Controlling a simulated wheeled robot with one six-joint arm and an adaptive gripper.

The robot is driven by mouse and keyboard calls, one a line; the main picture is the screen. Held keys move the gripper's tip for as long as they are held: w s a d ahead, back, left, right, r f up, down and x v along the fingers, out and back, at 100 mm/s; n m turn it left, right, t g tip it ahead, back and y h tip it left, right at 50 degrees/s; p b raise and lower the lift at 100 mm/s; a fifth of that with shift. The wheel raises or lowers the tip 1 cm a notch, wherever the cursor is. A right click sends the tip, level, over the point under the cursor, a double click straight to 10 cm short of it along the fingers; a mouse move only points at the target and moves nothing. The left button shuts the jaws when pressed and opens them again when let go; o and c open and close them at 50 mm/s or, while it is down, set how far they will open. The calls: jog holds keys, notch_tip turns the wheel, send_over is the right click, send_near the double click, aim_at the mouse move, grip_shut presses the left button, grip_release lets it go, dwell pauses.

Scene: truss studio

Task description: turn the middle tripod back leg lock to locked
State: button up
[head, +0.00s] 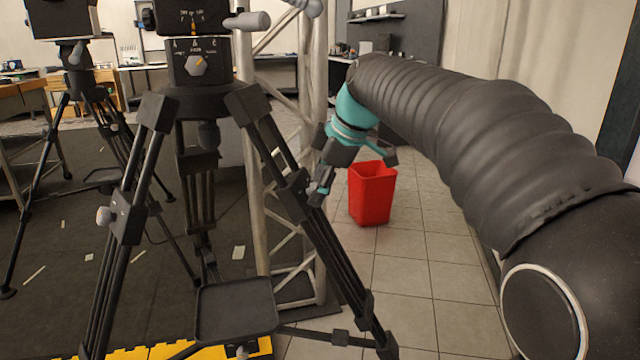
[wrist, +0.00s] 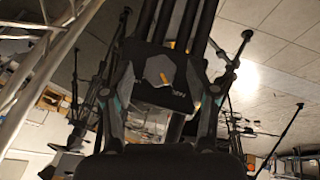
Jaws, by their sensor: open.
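The middle tripod (head: 195,100) stands in the head view with its dark legs spread. In the wrist view a dark leg lock block (wrist: 150,93) carries a grey hexagonal knob (wrist: 157,70) with orange marks and partly readable lettering. My gripper (head: 322,178) is beside the collar of the tripod's right-hand leg in the head view. In the wrist view my gripper (wrist: 164,85) is open, with one finger on each side of the block and knob. I cannot tell whether the fingers touch it. The knob is hidden in the head view.
A red bin (head: 372,195) stands on the tiles right of the tripod. A metal truss (head: 262,170) rises just behind it. Another tripod (head: 75,110) stands at the left. A tray (head: 237,307) sits low between the legs.

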grip_shut()
jog(key=shift+r+p, duration=0.1)
jog(key=shift+p, duration=0.3)
jog(key=shift+w+m+g+p, duration=0.15)
jog(key=shift+m+g+p, duration=0.5)
jog(key=shift+m+g, duration=0.15)
jog(key=m+g, duration=0.2)
jog(key=m+g+y, duration=0.1)
jog(key=m, duration=0.1)
jog(key=shift+w+d+g, duration=0.15)
jog(key=shift+w+g, duration=0.2)
jog(key=shift+g, duration=0.05)
jog(key=m, duration=0.1)
jog(key=m+g+y, duration=0.2)
jog(key=shift+w+d+f, duration=0.1)
jog(key=shift+w+f, duration=0.05)
jog(key=shift+f, duration=0.1)
jog(key=shift+d+f+m+g+y, duration=0.1)
jog(key=shift+m+g+y, duration=0.9)
jog(key=shift+m, duration=0.9)
